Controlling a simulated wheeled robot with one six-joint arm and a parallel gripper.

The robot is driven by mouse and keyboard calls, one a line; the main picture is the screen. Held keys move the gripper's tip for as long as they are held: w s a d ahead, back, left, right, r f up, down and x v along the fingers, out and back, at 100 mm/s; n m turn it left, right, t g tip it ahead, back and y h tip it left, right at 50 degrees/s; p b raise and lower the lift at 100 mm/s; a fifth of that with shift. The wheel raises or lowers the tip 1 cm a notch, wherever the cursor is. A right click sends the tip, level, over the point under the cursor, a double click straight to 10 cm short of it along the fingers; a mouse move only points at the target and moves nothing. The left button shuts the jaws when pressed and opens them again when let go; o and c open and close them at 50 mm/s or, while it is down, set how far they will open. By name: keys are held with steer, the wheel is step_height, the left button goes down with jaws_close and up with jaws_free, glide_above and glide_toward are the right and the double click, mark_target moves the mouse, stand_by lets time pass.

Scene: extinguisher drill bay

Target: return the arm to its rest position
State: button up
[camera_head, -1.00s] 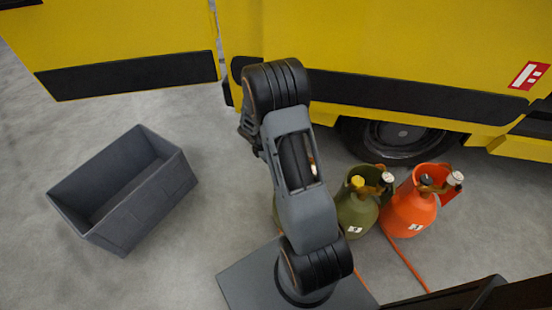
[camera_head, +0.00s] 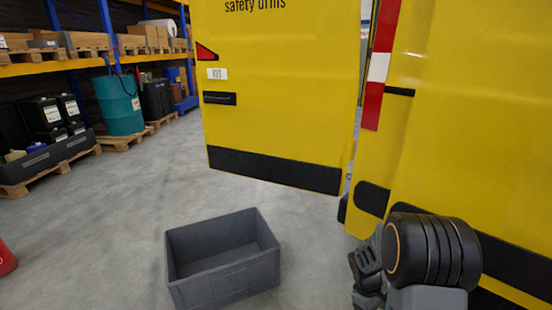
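My arm (camera_head: 430,255) shows at the lower right, in front of the yellow vehicle. Only a dark rounded joint and part of the grey links are in view. My gripper is not in view, so whether it holds anything cannot be seen.
An empty-looking grey crate (camera_head: 225,290) stands on the floor at the lower middle. An open yellow vehicle door (camera_head: 275,90) hangs behind it. Shelving, a teal drum (camera_head: 119,104) and pallets (camera_head: 125,139) stand at the back left. A red object (camera_head: 5,260) is at the left edge. Floor between is clear.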

steer(key=s+a+r+m+t+y+p, duration=0.1)
steer(key=s+a+r+m+t+p, duration=0.1)
steer(key=r, duration=1)
steer(key=s+a+r+m+t+y+p, duration=0.1)
steer(key=s+a+r+p, duration=0.3)
steer(key=r, duration=0.9)
steer(key=s+a+r+m+t+y+p, duration=0.1)
steer(key=s+a+r+m+t+p, duration=0.2)
steer(key=a+r+p, duration=0.3)
step_height(320, 180, up, 6)
steer(key=p, duration=0.3)
steer(key=shift+a+r+p, duration=0.15)
steer(key=shift+r+p, duration=0.1)
steer(key=shift+p, duration=0.15)
